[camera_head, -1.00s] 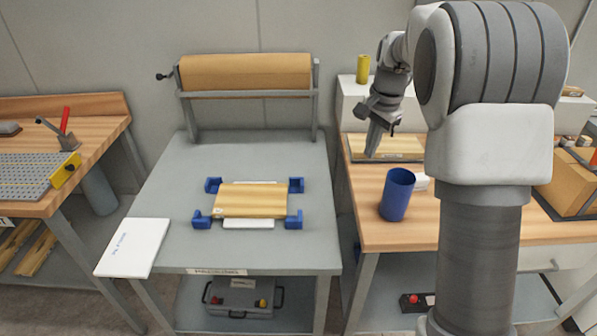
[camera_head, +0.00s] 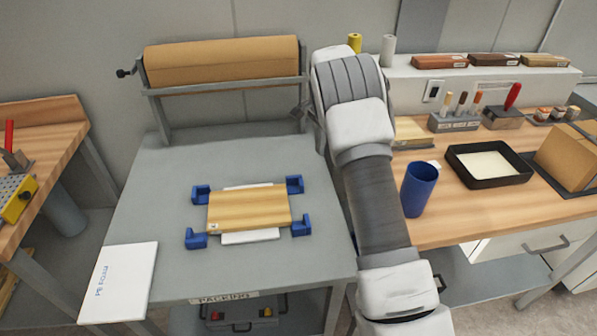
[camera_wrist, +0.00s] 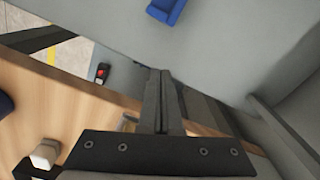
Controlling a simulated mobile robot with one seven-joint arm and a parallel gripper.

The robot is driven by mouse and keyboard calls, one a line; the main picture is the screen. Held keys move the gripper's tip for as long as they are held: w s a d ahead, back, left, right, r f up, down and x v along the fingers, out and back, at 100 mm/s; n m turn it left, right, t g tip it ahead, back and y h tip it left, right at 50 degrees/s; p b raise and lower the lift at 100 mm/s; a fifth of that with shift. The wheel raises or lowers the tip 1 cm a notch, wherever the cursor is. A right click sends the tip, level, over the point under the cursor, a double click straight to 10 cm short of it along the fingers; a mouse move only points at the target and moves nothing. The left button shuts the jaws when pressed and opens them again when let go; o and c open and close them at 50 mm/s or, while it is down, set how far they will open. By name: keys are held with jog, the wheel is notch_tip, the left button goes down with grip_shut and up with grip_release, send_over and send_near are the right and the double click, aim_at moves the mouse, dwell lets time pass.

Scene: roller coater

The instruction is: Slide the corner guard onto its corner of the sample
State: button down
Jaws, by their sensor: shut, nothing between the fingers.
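The sample is a flat wooden board (camera_head: 248,209) on white foam strips (camera_head: 250,237) on the grey packing table (camera_head: 165,200). Blue corner guards stand around it: far left (camera_head: 201,195), far right (camera_head: 295,185), near left (camera_head: 196,239) and near right (camera_head: 301,226). All are close to the board's corners; I cannot tell how fully each one is seated. In the wrist view my gripper (camera_wrist: 160,72) is shut and empty, its fingertips together. A blue guard (camera_wrist: 165,9) shows at that view's top edge, apart from the fingers. In the head view my arm largely hides the gripper.
A paper roll (camera_head: 222,65) on a stand is at the table's back. A white foam sheet (camera_head: 124,282) lies at the near left. The right bench holds a blue cup (camera_head: 418,188) and a black tray (camera_head: 488,164). The table left of the sample is clear.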

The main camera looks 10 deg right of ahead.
aim_at(294, 188)
notch_tip(294, 188, down, 11)
jog(key=shift+r+b, duration=0.1)
jog(key=shift+b, duration=0.25)
jog(key=a, duration=0.1)
jog(key=s+a, duration=0.1)
jog(key=shift+a+r, duration=0.3)
jog(key=shift+a, duration=0.05)
jog(key=shift+s+a, duration=0.2)
jog(key=shift+a, duration=0.35)
jog(key=shift+a, duration=0.1)
jog(key=a, duration=0.1)
jog(key=s+a, duration=0.1)
jog(key=a, duration=0.2)
jog(key=shift+s, duration=0.35)
jog(key=shift+r, duration=0.1)
